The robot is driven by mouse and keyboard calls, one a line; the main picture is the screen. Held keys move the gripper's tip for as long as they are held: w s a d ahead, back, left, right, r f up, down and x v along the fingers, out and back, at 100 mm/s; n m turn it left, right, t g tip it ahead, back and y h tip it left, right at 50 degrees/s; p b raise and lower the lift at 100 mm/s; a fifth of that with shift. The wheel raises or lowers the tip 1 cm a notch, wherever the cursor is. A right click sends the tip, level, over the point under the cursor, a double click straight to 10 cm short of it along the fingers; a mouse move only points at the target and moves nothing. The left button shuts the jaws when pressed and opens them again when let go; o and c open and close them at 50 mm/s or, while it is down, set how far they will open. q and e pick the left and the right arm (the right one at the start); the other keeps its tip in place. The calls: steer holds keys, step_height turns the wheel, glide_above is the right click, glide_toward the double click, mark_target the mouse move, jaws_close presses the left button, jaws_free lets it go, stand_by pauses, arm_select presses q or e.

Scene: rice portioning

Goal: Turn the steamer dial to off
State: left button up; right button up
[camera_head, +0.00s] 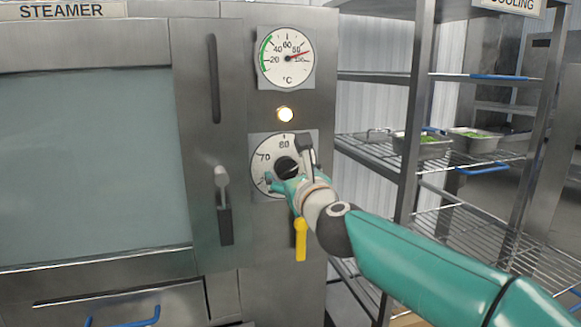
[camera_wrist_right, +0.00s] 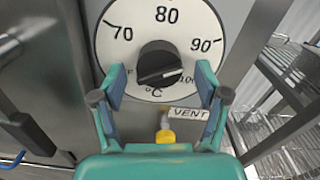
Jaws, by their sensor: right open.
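The steamer dial is a black knob (camera_head: 286,167) on a round white scale plate (camera_head: 262,150) on the steamer's front panel. In the right wrist view the knob (camera_wrist_right: 158,62) is ahead of my gripper; its bar lies nearly level, with a pale mark toward the 100 side. The OFF lettering at the lower left is mostly hidden by a finger. My right gripper (camera_head: 288,178) is open, its fingers spread to either side of the knob's lower part. In the wrist view the fingers (camera_wrist_right: 160,97) show a gap to the knob. My left gripper is not in view.
A yellow vent handle (camera_head: 301,240) hangs just below the dial. Above are a lit lamp (camera_head: 285,114) and a temperature gauge (camera_head: 287,58). The steamer door handle (camera_head: 222,195) is to the left. A wire rack (camera_head: 375,150) with trays stands to the right.

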steer(key=shift+w+a, duration=0.15)
steer(key=shift+w, duration=0.25)
steer(key=c, duration=1.1)
steer(key=shift+c, duration=0.2)
